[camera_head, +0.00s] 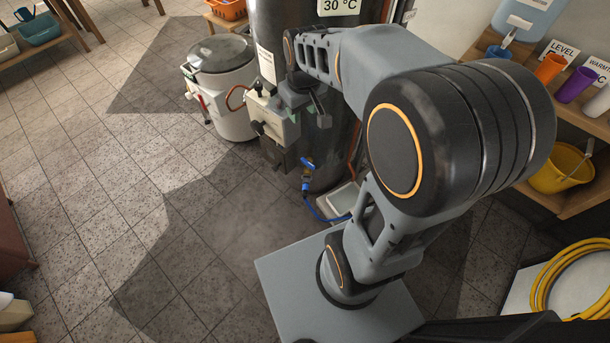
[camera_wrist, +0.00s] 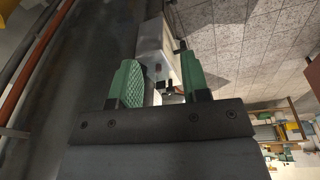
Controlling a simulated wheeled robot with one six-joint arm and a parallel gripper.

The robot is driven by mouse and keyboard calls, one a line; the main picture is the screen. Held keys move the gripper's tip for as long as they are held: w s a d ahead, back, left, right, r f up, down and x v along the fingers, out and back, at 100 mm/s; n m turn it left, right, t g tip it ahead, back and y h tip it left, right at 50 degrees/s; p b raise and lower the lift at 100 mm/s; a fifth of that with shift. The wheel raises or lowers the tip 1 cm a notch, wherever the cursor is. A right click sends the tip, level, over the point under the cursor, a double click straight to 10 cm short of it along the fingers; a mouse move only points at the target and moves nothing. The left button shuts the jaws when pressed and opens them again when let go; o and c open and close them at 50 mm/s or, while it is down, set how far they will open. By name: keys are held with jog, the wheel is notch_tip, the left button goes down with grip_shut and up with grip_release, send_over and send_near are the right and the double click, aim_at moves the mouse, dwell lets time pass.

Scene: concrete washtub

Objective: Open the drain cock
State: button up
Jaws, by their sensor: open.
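A cock with a blue handle (camera_head: 308,164) sits low on the front of the dark upright tank (camera_head: 335,150) in the head view, and a blue hose hangs from it. It looks like the drain cock; I cannot tell which way its handle is turned. My gripper (camera_wrist: 160,75) is open, its two green-padded fingers apart in the wrist view. Nothing is clearly held between them. In the head view my gripper is beside the tank, above the cock and apart from it, partly hidden by my arm. I cannot make out the cock in the wrist view.
A grey box (camera_head: 274,124) sticks out from the tank near my gripper; it also shows beyond the fingers in the wrist view (camera_wrist: 151,43). A white lidded drum (camera_head: 222,95) stands left of the tank. The tiled floor (camera_head: 100,190) at left is clear.

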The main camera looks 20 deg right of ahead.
aim_at(308, 162)
jog(key=w+d+f+n+g+b, duration=0.15)
jog(key=w+f+b, duration=0.3)
jog(key=f, duration=0.45)
jog(key=w+d+f+b, duration=0.3)
jog(key=f+b, duration=0.2)
jog(key=f, duration=0.4)
jog(key=w+d+f+n+g+b, duration=0.1)
jog(key=w+d+f+b, duration=0.15)
jog(key=f+b, duration=0.45)
jog(key=shift+t, duration=0.25)
jog(key=f+b, duration=0.1)
jog(key=f, duration=0.4)
jog(key=f+b, duration=0.1)
jog(key=f, duration=0.4)
jog(key=w+f+b, duration=0.1)
jog(key=f, duration=0.4)
jog(key=shift+f+b, duration=0.3)
jog(key=shift+b, duration=0.05)
grip_shut()
